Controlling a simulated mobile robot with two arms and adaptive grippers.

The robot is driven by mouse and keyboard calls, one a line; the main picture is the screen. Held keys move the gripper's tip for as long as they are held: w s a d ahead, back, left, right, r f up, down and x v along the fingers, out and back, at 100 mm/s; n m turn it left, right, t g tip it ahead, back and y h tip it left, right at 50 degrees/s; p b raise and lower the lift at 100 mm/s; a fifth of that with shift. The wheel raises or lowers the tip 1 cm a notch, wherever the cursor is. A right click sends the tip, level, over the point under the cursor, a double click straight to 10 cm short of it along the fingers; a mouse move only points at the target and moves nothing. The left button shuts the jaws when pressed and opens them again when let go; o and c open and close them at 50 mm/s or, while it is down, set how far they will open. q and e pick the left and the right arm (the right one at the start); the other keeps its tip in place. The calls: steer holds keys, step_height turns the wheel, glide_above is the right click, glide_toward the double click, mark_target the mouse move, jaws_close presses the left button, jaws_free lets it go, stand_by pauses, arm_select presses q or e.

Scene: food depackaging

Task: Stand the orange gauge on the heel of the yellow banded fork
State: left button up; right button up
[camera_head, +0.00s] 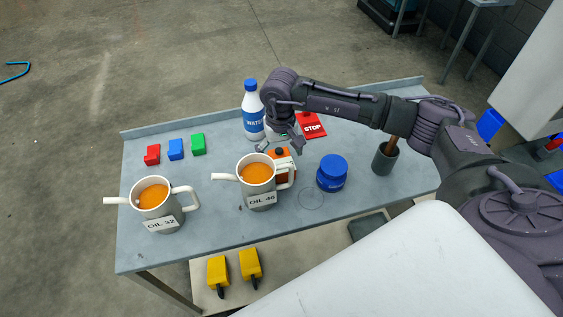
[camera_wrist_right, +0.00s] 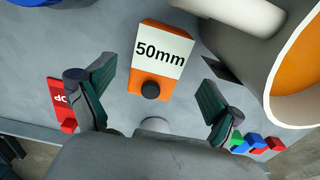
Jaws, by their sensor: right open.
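The orange gauge (camera_head: 285,157) stands on the grey bench, partly hidden behind the OIL 46 jug. In the right wrist view the gauge (camera_wrist_right: 150,73) shows a white "50mm" face and a black knob. My right gripper (camera_head: 281,143) is open above the gauge. In the right wrist view its two fingers (camera_wrist_right: 158,80) are spread on either side of it, apart from it. Two yellow pieces with black ends, left (camera_head: 218,271) and right (camera_head: 250,263), lie below the bench's front edge; I cannot tell whether either is the banded fork. My left gripper is not in view.
The OIL 46 jug (camera_head: 258,188) stands close to the gauge, the OIL 32 jug (camera_head: 152,212) farther left. A water bottle (camera_head: 252,112), red STOP card (camera_head: 313,126), blue jar (camera_head: 332,174) and grey cup (camera_head: 384,160) surround it. Small blocks (camera_head: 176,149) sit back left.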

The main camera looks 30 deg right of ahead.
mark_target(281, 159)
steer(key=f, duration=0.1)
steer(key=f+p, duration=0.1)
steer(key=f, duration=0.1)
steer(key=shift+d+f+p, duration=0.2)
steer(key=shift+f+p, duration=0.1)
steer(key=shift+w+f, duration=0.1)
steer(key=shift+f, duration=0.3)
steer(key=shift+c, duration=0.4)
steer(key=shift+r, duration=0.1)
steer(key=c, duration=1.5)
steer(key=shift+c, duration=0.2)
steer(key=shift+r, duration=0.1)
step_height(281, 159, up, 18)
steer(key=b, duration=0.5)
